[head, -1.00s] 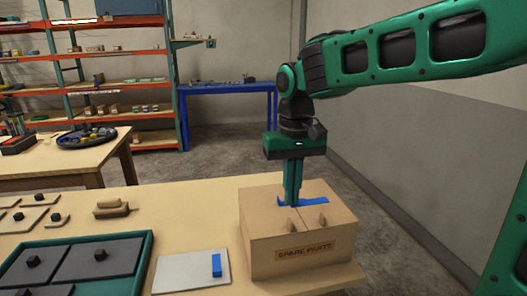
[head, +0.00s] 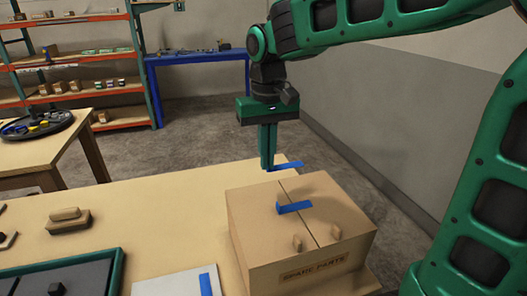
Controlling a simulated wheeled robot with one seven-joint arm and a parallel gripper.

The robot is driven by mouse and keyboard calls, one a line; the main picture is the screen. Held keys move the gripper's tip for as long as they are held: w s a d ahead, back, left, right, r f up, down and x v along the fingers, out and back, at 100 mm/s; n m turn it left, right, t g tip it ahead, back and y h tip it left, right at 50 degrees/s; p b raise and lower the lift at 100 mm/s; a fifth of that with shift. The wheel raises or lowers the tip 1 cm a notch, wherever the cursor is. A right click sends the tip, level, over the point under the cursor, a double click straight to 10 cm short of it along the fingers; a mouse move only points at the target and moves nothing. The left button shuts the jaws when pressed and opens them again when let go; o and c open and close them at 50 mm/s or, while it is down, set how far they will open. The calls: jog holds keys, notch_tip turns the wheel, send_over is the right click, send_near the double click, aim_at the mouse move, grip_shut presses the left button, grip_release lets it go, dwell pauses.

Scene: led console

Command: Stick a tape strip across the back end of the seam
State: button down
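The cardboard box (head: 345,212) stands on the table with its top flaps closed. A dark seam runs from front to back between the flaps. One blue tape strip (head: 296,207) lies across the seam around its middle. My gripper (head: 268,167) points down with its fingers close together, shut on a second blue tape strip (head: 289,165) that sticks out to the right. This strip appears above the back edge of the box, near the seam's back end; the exact gap is hard to judge. Another blue strip (head: 206,285) lies on a white card (head: 175,285) left of the box.
Two small tan tabs (head: 297,242) stand up near the front of the box top. A green-rimmed tray (head: 117,270) and a wooden block (head: 69,221) lie on the table (head: 160,225) to the left. The floor behind the box is clear.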

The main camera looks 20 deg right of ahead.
send_over(267, 193)
jog(key=shift+f, duration=2.75)
jog(key=shift+f, duration=0.9)
jog(key=c, duration=1.9)
grip_release()
